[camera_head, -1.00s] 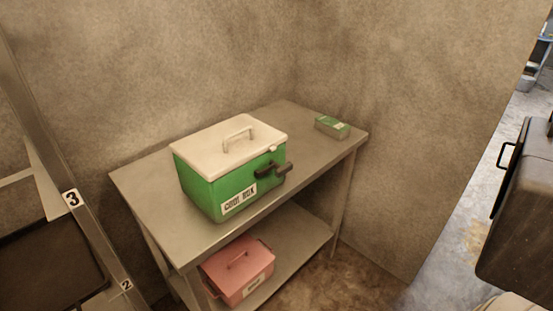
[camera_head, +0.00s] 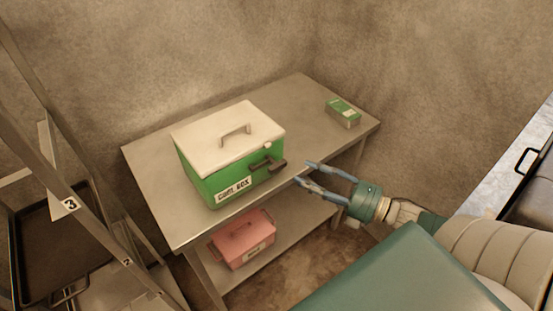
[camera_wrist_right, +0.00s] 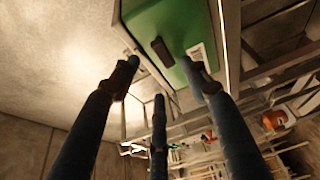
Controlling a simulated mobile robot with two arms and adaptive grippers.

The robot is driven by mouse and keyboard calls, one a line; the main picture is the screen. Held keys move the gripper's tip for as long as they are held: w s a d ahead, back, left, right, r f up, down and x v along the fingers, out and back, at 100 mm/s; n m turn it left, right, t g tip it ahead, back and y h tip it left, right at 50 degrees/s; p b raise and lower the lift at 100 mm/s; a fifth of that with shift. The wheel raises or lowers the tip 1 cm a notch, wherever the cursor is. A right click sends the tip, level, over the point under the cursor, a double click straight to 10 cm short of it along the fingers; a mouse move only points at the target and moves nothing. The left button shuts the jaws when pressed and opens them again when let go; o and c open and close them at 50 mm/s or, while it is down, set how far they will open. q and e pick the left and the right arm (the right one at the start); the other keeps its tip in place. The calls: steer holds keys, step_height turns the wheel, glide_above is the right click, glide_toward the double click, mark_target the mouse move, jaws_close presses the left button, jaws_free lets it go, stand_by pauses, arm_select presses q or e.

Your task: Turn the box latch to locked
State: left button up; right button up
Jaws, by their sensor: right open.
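The green cool box (camera_head: 222,180) with a white lid stands on the metal table in the head view. Its dark latch (camera_head: 266,165) is on the front face, towards the right end. The box also shows in the right wrist view (camera_wrist_right: 172,28), with the dark latch handle (camera_wrist_right: 162,50) on its face. My right gripper (camera_head: 302,172) is open and empty, just to the right of the latch and apart from it. In the wrist view its fingers spread on either side of the box face. My left gripper is not in view.
The metal table (camera_head: 160,210) has a small green carton (camera_head: 343,112) at its back right. A pink box (camera_head: 242,240) sits on the lower shelf. A rack (camera_head: 95,210) with dark trays stands at the left. Walls close in behind and to the right.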

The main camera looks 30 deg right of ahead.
mark_target(280, 167)
steer(key=p+x, duration=0.1)
steer(key=x, duration=0.7)
steer(key=shift+w, duration=0.3)
steer(key=shift+w+a, duration=0.4)
steer(key=shift+w, duration=0.1)
steer(key=shift+f, duration=0.1)
jaws_close()
